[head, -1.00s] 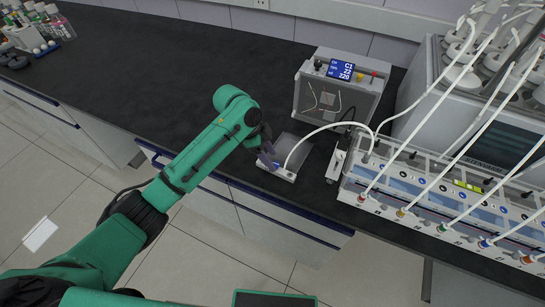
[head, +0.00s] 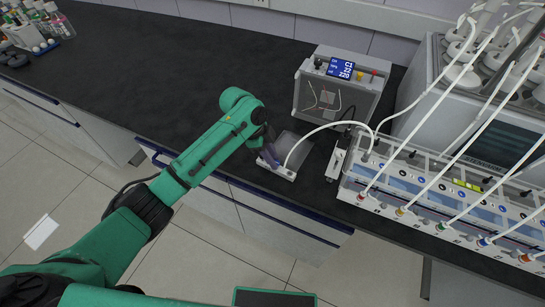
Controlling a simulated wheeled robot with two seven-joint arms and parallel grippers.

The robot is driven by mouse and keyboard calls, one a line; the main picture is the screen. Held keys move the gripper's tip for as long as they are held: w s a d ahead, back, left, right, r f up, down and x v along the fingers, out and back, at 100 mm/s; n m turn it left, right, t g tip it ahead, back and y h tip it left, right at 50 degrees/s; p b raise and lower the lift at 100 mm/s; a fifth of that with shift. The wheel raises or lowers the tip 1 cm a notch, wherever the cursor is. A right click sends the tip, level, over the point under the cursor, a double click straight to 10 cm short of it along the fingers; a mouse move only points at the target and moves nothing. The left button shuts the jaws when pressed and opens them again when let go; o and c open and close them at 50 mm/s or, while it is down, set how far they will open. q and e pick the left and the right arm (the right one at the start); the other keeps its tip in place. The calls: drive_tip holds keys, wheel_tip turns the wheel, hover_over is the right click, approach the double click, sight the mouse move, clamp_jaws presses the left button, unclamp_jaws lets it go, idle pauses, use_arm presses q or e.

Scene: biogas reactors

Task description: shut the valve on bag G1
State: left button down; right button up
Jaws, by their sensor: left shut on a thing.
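A flat grey gas bag (head: 297,147) lies on the dark bench near its front edge, and I take it to be bag G1, though no label is readable. A pale strip with fittings (head: 284,173) runs along its front end, and a white tube rises from there. My left gripper (head: 270,158) points down at the left end of this strip. It is shut on a small part there, which I take to be the valve. The fingers mostly hide that part, so its position cannot be read. My right gripper is not in view.
A grey box with a blue display (head: 341,69) stands behind the bag. The white tube (head: 325,126) arches right to a multi-channel unit (head: 420,195) with several more tubes. A small dark and white device (head: 338,160) stands between. The bench to the left (head: 160,70) is clear.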

use_arm(q)
drive_tip(key=c, duration=0.7)
unclamp_jaws()
drive_tip(key=shift+o, duration=0.2)
drive_tip(key=b+v, duration=0.2)
drive_tip(key=v, duration=1.2)
drive_tip(key=shift+a+r, duration=0.2)
drive_tip(key=shift+r, duration=0.1)
